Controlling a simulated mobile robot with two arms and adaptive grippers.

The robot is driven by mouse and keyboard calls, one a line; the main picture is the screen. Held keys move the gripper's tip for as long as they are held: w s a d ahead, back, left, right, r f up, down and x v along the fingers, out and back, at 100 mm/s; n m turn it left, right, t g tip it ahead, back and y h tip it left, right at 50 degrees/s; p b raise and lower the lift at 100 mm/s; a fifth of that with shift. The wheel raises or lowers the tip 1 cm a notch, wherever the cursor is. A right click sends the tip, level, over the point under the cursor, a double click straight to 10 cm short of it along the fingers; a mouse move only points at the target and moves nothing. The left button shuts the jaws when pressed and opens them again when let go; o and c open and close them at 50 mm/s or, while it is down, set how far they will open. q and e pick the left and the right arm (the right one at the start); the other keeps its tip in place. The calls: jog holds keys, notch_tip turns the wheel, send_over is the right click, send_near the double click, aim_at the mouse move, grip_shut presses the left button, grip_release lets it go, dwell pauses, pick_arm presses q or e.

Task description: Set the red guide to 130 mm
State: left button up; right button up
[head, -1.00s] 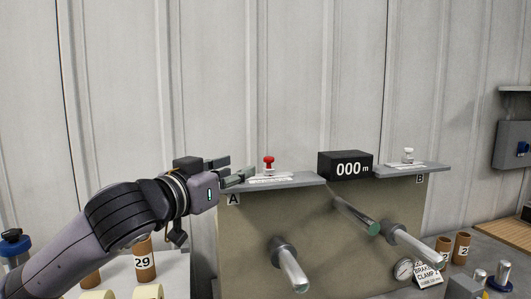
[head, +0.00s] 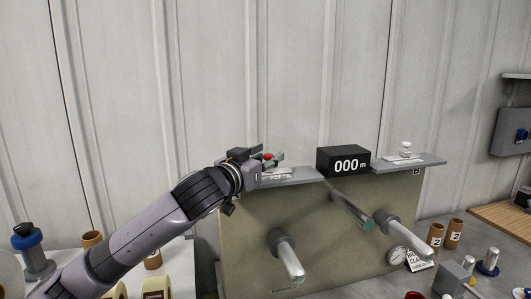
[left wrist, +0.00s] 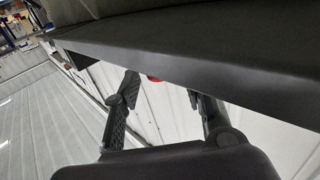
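The red guide (head: 267,156) is a small red knob on the grey ledge (head: 300,177) at the left of the machine. It shows partly between my left gripper's fingers in the head view. In the left wrist view a bit of the red guide (left wrist: 155,79) shows between the two fingers, mostly hidden by a dark edge. My left gripper (head: 270,155) is open around the guide, with a finger on each side; I cannot tell whether they touch it. A white scale strip (head: 277,174) lies on the ledge below. My right gripper is not in view.
A black display (head: 343,161) reading 000 m stands right of the ledge. A white knob (head: 405,148) sits on the right-hand ledge (head: 430,161). Several metal rods (head: 290,262) stick out below.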

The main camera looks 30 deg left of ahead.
pick_arm(q)
jog(key=shift+c, duration=0.4)
grip_shut()
dwell(0.4)
